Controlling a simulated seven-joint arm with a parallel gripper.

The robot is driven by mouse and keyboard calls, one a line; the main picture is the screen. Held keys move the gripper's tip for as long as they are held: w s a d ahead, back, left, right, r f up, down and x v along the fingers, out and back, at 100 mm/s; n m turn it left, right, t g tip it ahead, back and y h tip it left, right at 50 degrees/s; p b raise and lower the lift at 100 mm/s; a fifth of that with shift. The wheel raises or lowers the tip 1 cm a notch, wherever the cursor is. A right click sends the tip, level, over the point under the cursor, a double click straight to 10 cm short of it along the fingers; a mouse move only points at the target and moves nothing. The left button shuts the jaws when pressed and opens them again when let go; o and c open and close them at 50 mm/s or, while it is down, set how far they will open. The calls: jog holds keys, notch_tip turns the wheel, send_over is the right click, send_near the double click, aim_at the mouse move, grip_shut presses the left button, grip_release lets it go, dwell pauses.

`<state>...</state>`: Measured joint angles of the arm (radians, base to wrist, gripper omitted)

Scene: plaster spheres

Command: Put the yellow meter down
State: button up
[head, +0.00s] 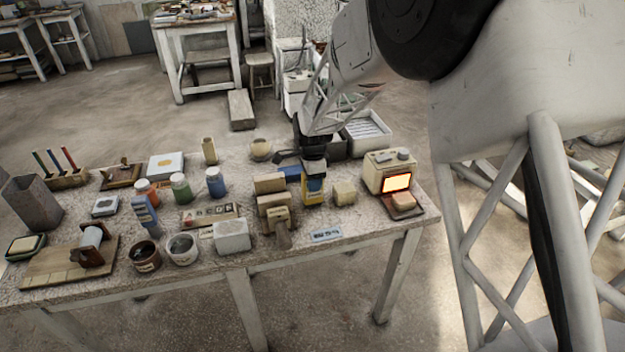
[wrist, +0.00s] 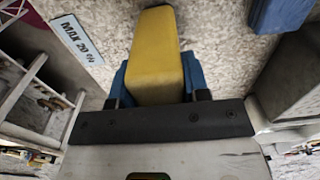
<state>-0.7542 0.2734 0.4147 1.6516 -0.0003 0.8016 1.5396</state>
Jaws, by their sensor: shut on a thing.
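The yellow meter (head: 313,197) shows in the head view below my gripper (head: 313,174), near the front right of the table. In the wrist view, the yellow meter (wrist: 155,45) lies between the blue-sided jaws of my gripper (wrist: 155,80). My gripper is shut on it. The meter's lower end is close to the tabletop; I cannot tell whether it touches. The jaws hide part of the meter.
A beige block (head: 344,192) stands close on the right, with stacked beige blocks (head: 270,184) on the left. A device with a lit screen (head: 396,183) stands farther right.

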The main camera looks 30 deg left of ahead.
jog(key=o, duration=0.9)
jog(key=shift+f, duration=0.15)
notch_tip(320, 180, up, 12)
jog(key=shift+r, duration=0.2)
dwell(1.0)
